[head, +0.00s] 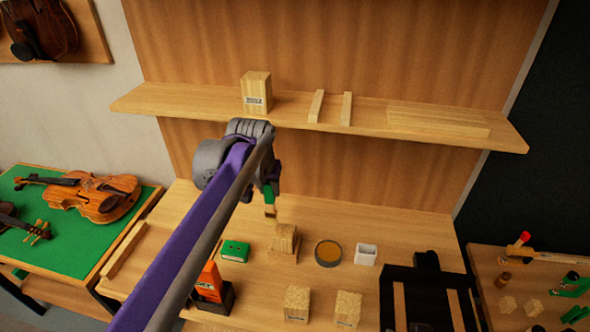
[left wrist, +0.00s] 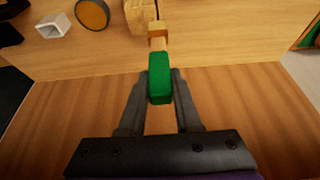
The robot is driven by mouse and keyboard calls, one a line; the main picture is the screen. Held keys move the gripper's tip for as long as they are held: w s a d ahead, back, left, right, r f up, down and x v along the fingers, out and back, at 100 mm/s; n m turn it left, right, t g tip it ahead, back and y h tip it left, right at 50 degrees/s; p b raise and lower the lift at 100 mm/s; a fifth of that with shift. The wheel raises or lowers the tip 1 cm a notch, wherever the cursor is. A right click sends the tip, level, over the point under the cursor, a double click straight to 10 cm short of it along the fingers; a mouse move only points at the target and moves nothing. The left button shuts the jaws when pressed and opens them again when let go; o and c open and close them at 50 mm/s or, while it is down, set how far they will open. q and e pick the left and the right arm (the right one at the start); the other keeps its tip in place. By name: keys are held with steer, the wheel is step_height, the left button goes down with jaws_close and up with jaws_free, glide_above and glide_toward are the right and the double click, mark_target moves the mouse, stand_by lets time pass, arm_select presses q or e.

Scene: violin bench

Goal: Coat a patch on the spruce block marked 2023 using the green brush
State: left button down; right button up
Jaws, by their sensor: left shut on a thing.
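My left gripper (head: 268,186) is shut on the green brush (head: 270,192), held bristle end down above the bench. In the left wrist view the green handle (left wrist: 160,78) sits between the fingers, with the pale bristle end (left wrist: 157,40) beyond it. A pale wood block (head: 284,240) stands on the bench just below the brush; its top also shows in the left wrist view (left wrist: 139,18). I cannot tell whether the bristles touch it. Two more wood blocks (head: 297,302) (head: 347,308) stand nearer the front. No label reading 2023 is legible. My right gripper is not in view.
A round dish of amber liquid (head: 328,253) and a white cup (head: 366,254) stand right of the block. A green box (head: 235,251) and an orange item (head: 209,283) are left. A labelled block (head: 256,90) stands on the shelf (head: 420,133) above.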

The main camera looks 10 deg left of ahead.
arm_select(q)
steer(key=shift+w+r, duration=0.15)
steer(key=shift+r, duration=0.5)
steer(key=shift+a+r+p, duration=0.2)
steer(key=shift+r+p, duration=0.3)
steer(key=shift+r, duration=0.45)
steer(key=shift+d+r, duration=0.1)
steer(key=shift+r, duration=0.45)
steer(key=shift+s+r, duration=0.1)
steer(key=shift+s, duration=0.1)
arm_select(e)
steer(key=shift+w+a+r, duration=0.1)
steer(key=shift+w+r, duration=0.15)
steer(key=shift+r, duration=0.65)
arm_select(q)
steer(key=shift+w, duration=0.1)
